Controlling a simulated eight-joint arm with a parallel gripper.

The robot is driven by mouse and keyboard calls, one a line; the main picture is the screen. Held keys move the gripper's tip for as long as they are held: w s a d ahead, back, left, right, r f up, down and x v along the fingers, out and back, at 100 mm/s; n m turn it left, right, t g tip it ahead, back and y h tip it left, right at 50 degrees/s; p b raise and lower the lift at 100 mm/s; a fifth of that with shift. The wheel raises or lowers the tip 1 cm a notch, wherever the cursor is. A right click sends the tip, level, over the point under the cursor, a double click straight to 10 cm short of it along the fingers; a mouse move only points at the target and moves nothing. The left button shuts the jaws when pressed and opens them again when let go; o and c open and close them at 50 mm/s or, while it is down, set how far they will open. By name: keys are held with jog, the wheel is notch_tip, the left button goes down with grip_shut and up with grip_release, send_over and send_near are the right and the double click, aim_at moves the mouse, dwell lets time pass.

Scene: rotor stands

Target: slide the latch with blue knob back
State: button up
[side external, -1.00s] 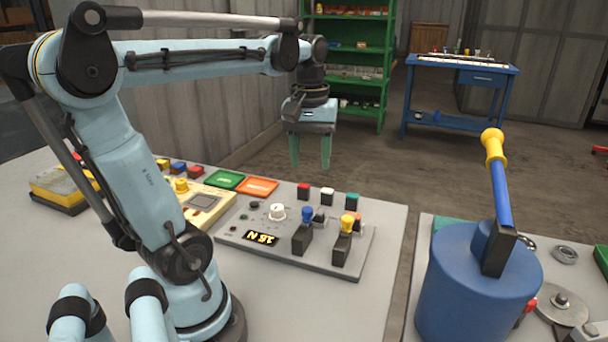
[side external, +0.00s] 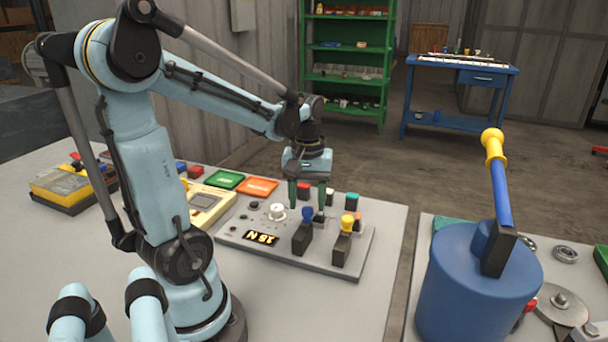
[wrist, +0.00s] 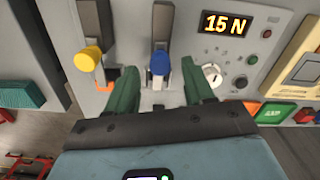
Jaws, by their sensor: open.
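The latch's blue knob (side external: 307,213) sits on a dark block (side external: 302,238) on the grey control panel (side external: 270,248). It also shows in the wrist view as a blue knob (wrist: 160,63) between my two green fingers. My gripper (side external: 309,205) is low over the panel, behind the blue knob in the side view. It is open, with one finger on each side of the knob and nothing held. Whether a finger touches the knob cannot be told. A similar latch with a yellow knob (side external: 347,222) stands to the right, and in the wrist view (wrist: 88,58) to the left.
A white dial (side external: 276,211) and a "15 N" display (side external: 261,238) are on the same panel. Red (side external: 303,190) and teal (side external: 352,201) blocks stand behind it. A blue drum (side external: 470,285) with a yellow-tipped lever (side external: 494,150) is at the right.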

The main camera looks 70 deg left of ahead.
jog(key=shift+f, duration=0.7)
grip_shut()
